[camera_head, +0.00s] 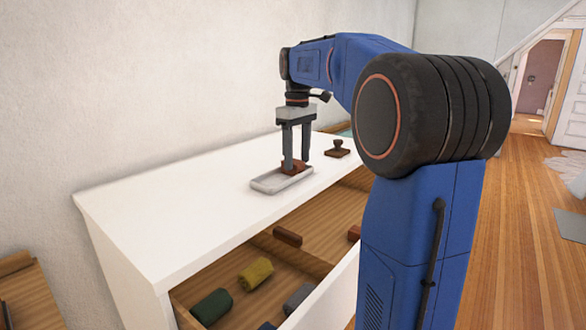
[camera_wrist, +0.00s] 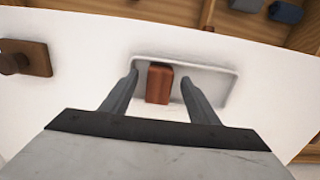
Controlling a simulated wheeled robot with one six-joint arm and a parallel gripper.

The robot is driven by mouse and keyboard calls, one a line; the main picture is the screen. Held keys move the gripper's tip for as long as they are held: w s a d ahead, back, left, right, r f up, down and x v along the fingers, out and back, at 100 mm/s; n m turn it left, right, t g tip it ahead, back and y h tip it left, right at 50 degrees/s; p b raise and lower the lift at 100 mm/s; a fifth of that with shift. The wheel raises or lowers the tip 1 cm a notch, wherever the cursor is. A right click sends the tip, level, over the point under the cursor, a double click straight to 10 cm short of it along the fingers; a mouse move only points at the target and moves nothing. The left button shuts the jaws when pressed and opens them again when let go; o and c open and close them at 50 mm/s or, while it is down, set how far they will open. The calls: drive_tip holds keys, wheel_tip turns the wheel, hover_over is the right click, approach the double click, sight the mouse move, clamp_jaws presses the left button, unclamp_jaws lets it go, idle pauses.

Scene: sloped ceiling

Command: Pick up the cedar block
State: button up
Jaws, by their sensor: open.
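The cedar block, a small reddish-brown block (camera_wrist: 159,83), rests on a pale shallow tray (camera_head: 268,186) on the white dresser top. It also shows partly in the head view (camera_head: 296,167), behind and between my fingers. My gripper (camera_head: 296,168) points down over the tray. In the wrist view my gripper (camera_wrist: 160,85) is open, with one finger on each side of the block and visible gaps between. The block looks nearer the left finger in that view.
A brown stamp-like object (camera_head: 338,148) stands on the dresser top (camera_head: 170,210) near the tray. Below, an open drawer holds a yellow rolled cloth (camera_head: 255,273), a green rolled cloth (camera_head: 212,306) and a reddish block (camera_head: 287,236). A wall stands behind the dresser.

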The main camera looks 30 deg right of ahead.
drive_tip(key=shift+f, duration=1.15)
drive_tip(key=c, duration=1.1)
